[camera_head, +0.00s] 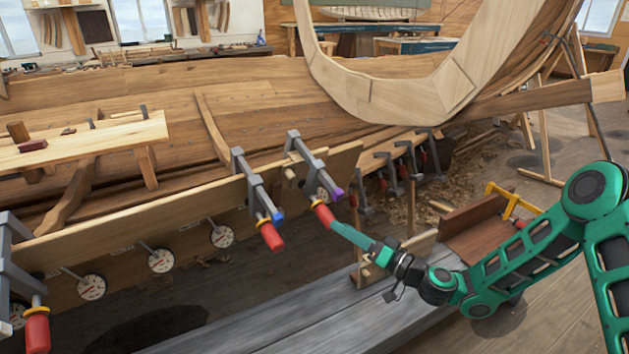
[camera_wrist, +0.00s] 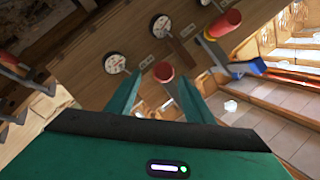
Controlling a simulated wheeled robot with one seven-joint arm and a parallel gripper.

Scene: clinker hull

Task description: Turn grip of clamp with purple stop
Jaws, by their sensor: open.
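The clamp with the purple stop (camera_head: 337,194) is a grey bar clamp on the plank edge, at the middle of the head view. Its red grip (camera_head: 322,215) hangs at its lower end. My gripper (camera_head: 332,224) reaches it from the lower right. In the wrist view, the red grip (camera_wrist: 163,72) shows between the tips of my open fingers (camera_wrist: 160,80), one finger on each side. I cannot tell whether either finger touches it. The purple stop is not clear in the wrist view.
Just left hangs a clamp with a blue stop (camera_head: 277,217) and red grip (camera_head: 271,236); its grip (camera_wrist: 222,23) is upper right in the wrist view. Another clamp (camera_head: 36,325) is far left. Round dials (camera_head: 222,236) line the plank. A grey bench (camera_head: 290,318) lies below.

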